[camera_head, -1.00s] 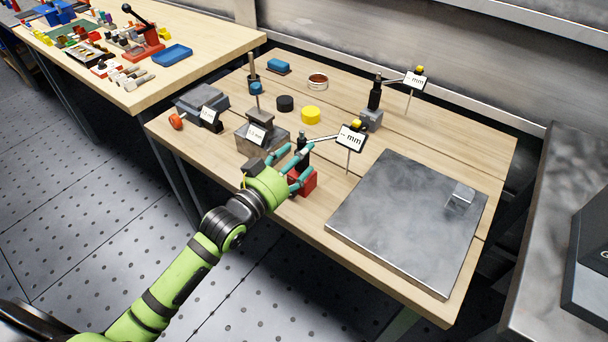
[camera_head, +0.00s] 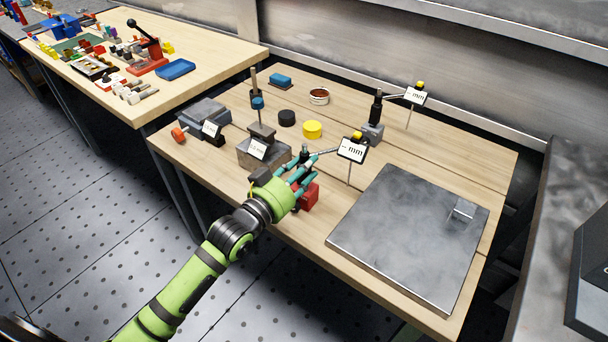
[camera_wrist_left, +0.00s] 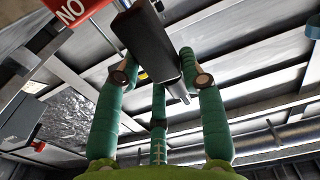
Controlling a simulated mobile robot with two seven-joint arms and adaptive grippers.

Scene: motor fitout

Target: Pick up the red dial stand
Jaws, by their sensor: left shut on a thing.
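The red dial stand has a red base block (camera_head: 308,197), a dark post (camera_head: 304,153) and a thin arm carrying a white "mm" dial (camera_head: 352,150). It is at the front edge of the wooden table. My left gripper (camera_head: 301,172), with teal fingers, is shut on the dark post above the red base. In the left wrist view a black bar-like post (camera_wrist_left: 152,42) shows between the teal fingers (camera_wrist_left: 160,90). The fingers partly hide the post in the head view. I cannot tell whether the base touches the table.
A grey metal plate (camera_head: 400,240) lies right of the stand. A grey-based dial stand (camera_head: 372,132) stands behind. Yellow (camera_head: 312,130) and black (camera_head: 286,118) discs lie behind on the table.

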